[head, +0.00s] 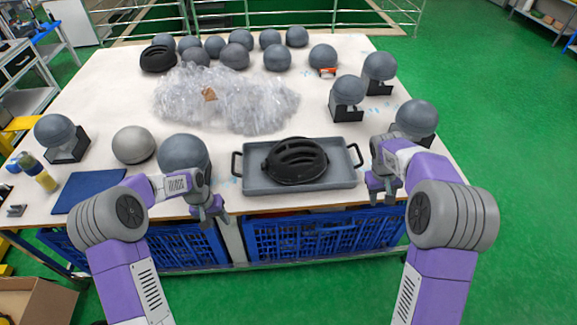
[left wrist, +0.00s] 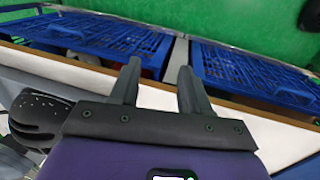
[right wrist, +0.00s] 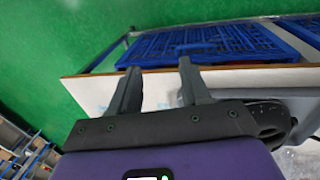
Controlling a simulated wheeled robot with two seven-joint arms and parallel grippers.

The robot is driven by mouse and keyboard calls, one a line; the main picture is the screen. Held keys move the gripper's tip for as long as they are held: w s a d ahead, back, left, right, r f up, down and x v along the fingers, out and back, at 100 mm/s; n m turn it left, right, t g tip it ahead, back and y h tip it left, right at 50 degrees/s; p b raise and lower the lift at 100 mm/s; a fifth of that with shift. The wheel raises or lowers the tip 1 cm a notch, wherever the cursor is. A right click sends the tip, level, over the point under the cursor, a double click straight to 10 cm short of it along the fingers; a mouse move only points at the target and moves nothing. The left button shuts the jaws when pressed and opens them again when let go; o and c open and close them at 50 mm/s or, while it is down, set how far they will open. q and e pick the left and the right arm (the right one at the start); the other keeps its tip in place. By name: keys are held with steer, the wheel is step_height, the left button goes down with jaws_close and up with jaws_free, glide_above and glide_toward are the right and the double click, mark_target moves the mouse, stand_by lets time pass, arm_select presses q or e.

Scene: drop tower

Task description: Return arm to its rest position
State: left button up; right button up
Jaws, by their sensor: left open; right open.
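My left gripper (head: 209,211) is open and empty near the table's front edge, left of the grey tray (head: 250,184). In the left wrist view its two fingers (left wrist: 158,88) stand apart with nothing between them. My right gripper (head: 383,190) is open and empty, just right of the tray near the front edge. In the right wrist view its fingers (right wrist: 158,88) are also apart. A black helmet with vents (head: 296,162) lies in the tray. Neither gripper visibly holds the tray or the helmet.
The white table (head: 310,108) bears several grey domes, some on black stands, a heap of clear plastic wrap (head: 225,98) and a blue cloth (head: 88,190). Blue crates (head: 325,235) stand below the front edge. A cardboard box (head: 35,302) is at lower left. Green floor (head: 500,120) is open at right.

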stand_by(0.4)
